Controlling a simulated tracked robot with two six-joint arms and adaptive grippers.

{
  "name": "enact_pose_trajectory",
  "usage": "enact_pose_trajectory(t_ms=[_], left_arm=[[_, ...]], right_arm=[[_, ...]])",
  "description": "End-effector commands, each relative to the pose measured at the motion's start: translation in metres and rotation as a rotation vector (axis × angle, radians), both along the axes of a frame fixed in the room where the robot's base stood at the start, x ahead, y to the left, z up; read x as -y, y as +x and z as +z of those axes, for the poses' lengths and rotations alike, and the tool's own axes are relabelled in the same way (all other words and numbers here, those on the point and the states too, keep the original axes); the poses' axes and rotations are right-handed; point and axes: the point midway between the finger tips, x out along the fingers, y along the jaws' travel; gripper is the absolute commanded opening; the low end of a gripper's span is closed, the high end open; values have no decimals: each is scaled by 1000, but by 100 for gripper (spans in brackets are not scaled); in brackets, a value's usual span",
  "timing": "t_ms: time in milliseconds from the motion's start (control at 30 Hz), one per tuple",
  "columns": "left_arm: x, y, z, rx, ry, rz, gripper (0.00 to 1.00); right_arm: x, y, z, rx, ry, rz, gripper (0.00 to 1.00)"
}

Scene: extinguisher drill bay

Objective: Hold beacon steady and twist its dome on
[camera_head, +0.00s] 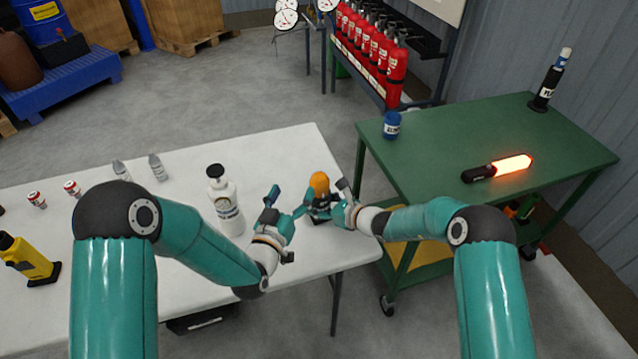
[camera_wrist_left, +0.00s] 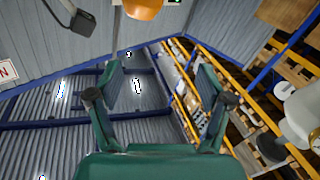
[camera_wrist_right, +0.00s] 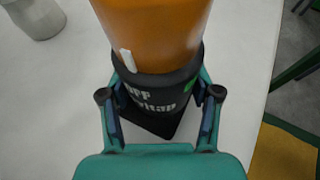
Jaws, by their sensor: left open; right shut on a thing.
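The beacon stands near the right end of the white table. Its orange dome (camera_head: 319,182) sits on top of its black base (camera_wrist_right: 150,98); I cannot tell whether the dome is fastened. My right gripper (camera_head: 332,203) is shut on the black base from the right, with a finger on each side in the right wrist view (camera_wrist_right: 157,88). My left gripper (camera_head: 288,203) is open and empty, just left of the beacon. In the left wrist view its fingers (camera_wrist_left: 158,85) hold nothing, and the orange dome (camera_wrist_left: 145,7) shows at the top edge.
A white bottle (camera_head: 226,205) stands on the white table (camera_head: 290,155) left of my left gripper. A yellow tool (camera_head: 30,260) and small cans lie farther left. A green cart (camera_head: 440,150) stands close on the right, bearing a blue can (camera_head: 391,125) and a glowing baton (camera_head: 512,165).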

Motion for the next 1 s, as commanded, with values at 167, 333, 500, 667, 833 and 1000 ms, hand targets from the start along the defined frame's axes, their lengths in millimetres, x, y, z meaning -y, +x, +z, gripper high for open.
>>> enact_pose_trajectory(t_ms=[167, 333, 500, 667, 833, 1000], left_arm=[[10, -19, -44, 51, 163, -92, 79], [16, -20, -54, 76, 205, -120, 79], [25, -1, -53, 78, 206, -120, 79], [38, 27, -53, 78, 206, -120, 79], [51, 56, -54, 77, 205, -121, 79], [59, 75, -54, 76, 205, -120, 79]], right_arm=[[0, 0, 0, 0, 0, 0, 8], [0, 0, 0, 0, 0, 1, 8], [-1, 0, 0, 0, 0, 1, 8], [-1, 0, 0, 0, 0, 1, 8], [-1, 0, 0, 0, 0, 1, 8], [-1, 0, 0, 0, 0, 1, 8]])
